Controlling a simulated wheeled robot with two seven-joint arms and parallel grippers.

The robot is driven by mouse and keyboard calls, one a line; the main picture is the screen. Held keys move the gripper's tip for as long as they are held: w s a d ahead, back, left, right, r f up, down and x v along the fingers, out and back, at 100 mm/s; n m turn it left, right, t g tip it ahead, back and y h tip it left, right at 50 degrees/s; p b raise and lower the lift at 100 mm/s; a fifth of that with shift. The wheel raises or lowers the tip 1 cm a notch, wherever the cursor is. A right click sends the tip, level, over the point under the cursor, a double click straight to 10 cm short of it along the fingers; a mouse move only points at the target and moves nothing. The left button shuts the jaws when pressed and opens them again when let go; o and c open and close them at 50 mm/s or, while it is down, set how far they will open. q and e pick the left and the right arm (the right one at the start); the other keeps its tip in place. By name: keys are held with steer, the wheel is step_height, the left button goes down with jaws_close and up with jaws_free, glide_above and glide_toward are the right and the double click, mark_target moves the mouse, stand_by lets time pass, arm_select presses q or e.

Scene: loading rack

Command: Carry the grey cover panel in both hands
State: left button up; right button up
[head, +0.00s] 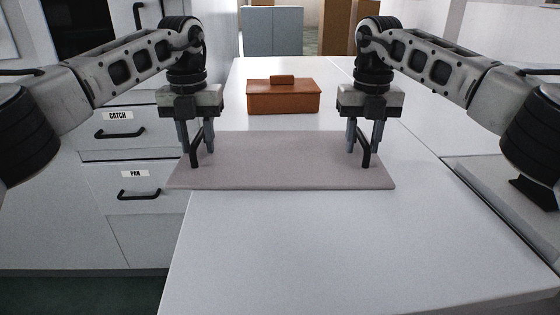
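The grey cover panel (280,160) is a flat, wide sheet lying level at the near part of the white counter. Its left end reaches past the counter's left edge; I cannot tell if it touches the top. It has a black handle (195,158) near its left end and another black handle (366,159) near its right end. My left gripper (197,146) points down at the left handle, fingers apart on either side of it. My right gripper (364,146) is placed likewise at the right handle, fingers apart. Contact with the handles is not clear.
A brown lidded box (284,97) stands on the counter behind the panel. The white counter (330,245) is bare in front of the panel. Drawers labelled CATCH (118,116) and PAN (135,174), with black pulls, are at the left.

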arm_select(q)
steer(key=shift+r, duration=0.1)
step_height(320, 180, up, 7)
steer(key=shift+r, duration=0.1)
arm_select(e)
steer(key=shift+r, duration=0.4)
step_height(320, 180, up, 7)
steer(key=shift+f, duration=0.1)
stand_by(0.5)
steer(key=shift+f+b, duration=0.35)
arm_select(q)
steer(key=a, duration=0.6)
steer(key=shift+s, duration=0.15)
